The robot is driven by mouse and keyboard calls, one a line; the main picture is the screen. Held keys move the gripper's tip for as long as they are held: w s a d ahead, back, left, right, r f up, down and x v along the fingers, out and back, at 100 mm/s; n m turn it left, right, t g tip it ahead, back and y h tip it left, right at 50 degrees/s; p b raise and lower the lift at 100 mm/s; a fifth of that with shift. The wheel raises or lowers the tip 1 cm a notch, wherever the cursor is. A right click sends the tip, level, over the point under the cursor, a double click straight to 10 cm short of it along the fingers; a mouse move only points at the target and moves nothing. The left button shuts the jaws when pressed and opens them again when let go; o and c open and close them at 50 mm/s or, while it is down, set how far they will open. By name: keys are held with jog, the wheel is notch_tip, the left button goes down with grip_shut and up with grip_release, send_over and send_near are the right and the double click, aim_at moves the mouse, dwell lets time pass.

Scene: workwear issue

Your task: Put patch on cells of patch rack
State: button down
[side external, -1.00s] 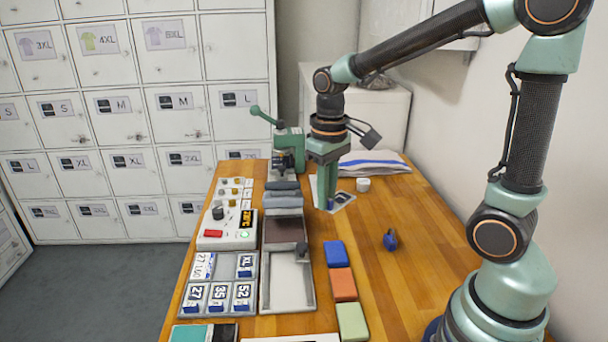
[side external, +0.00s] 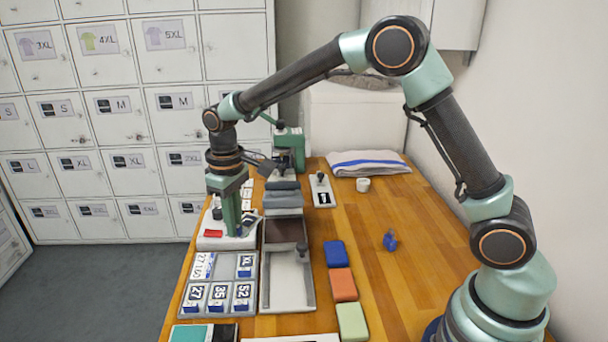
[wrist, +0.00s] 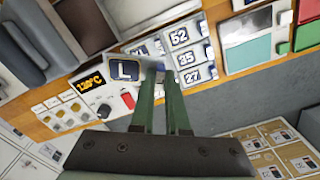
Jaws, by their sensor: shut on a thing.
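The patch rack (side external: 221,268) is a grey tray of cells at the table's left. Its front row holds patches marked 27, 35 and 52; its back row holds a patch at the left and an XL patch (side external: 244,264) at the right. The back middle cell looks empty. My gripper (side external: 234,234) is shut on a dark blue patch marked L (wrist: 127,70), whose face shows in the wrist view. It holds the patch above the front of the white control box, just behind the rack. The fingers partly hide the rack in the wrist view.
The white control box (side external: 212,243) with its red switch stands directly behind the rack. A grey-framed tray (side external: 290,280) lies to the right of the rack. Blue, orange and green blocks (side external: 343,284) lie beyond it. The table's right side is mostly clear.

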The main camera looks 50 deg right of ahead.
jog(key=shift+n, duration=0.7)
jog(key=shift+w+a+f, duration=0.5)
jog(key=shift+a+f, duration=0.35)
jog(key=shift+f, duration=0.95)
jog(key=shift+w+a+f, duration=0.45)
jog(key=shift+a+f, duration=0.35)
jog(key=shift+f, duration=1.05)
jog(key=shift+w+a+f, duration=0.5)
jog(key=shift+a+f, duration=0.35)
jog(key=shift+f, duration=0.95)
jog(key=shift+f, duration=0.2)
jog(key=c, duration=0.8)
grip_release()
jog(key=shift+c, duration=0.2)
